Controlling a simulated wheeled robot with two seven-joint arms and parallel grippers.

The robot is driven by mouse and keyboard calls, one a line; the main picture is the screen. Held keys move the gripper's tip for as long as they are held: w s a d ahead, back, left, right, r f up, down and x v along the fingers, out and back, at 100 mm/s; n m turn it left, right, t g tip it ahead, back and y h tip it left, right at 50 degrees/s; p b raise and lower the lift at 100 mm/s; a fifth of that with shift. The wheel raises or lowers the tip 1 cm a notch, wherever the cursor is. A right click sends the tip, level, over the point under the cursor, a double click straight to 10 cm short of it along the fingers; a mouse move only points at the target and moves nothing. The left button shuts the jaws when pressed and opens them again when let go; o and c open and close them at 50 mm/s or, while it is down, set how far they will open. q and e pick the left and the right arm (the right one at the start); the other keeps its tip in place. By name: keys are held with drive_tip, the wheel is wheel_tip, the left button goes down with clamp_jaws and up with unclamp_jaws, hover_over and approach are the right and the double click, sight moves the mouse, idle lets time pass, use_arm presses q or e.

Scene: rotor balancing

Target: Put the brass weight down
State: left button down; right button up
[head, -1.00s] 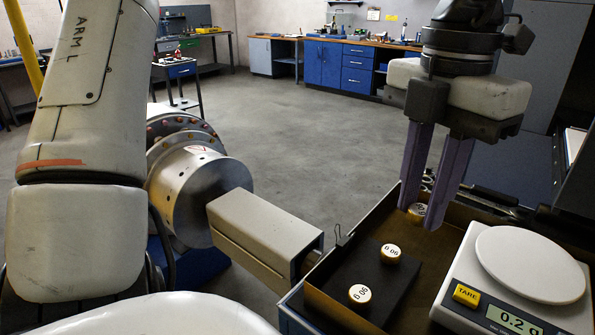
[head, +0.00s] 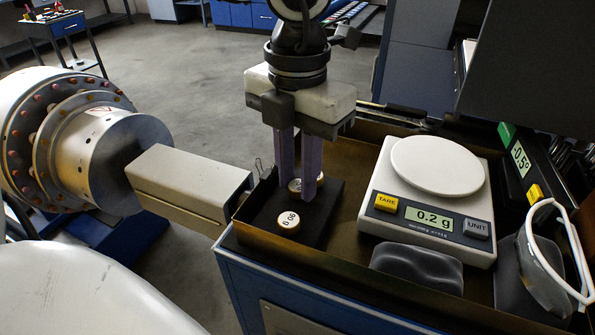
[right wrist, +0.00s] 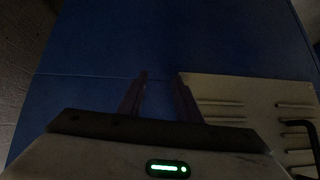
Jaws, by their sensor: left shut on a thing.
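My left gripper (head: 300,184) points down over a dark pad (head: 255,213) in the tray, its purple fingers shut on a brass weight (head: 295,186). The weight is low, at or just above the pad; I cannot tell if it touches. The fingers partly hide it. A second brass weight with a pale marked top (head: 288,221) stands on the pad in front of it. A sliver of another weight (head: 320,177) shows just right of the fingers. In the right wrist view my right gripper (right wrist: 160,82) is open and empty, facing a blue surface.
A scale (head: 438,170) reading 0.2 g, with a bare pan, stands right of the pad. A grey rounded object (head: 417,267) and safety glasses (head: 545,262) lie in front. A beige box-shaped arm (head: 188,183) from the rotor machine (head: 100,150) reaches near the tray's left side.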

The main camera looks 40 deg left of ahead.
sight(298, 186)
use_arm(q)
drive_tip(key=shift+f+b, duration=0.25)
drive_tip(key=shift+b, duration=0.15)
drive_tip(key=c, duration=1.5)
unclamp_jaws()
drive_tip(key=shift+r, duration=0.15)
wheel_tip(298, 186, up, 12)
drive_tip(key=shift+r+p, duration=0.2)
drive_tip(key=shift+p, duration=0.45)
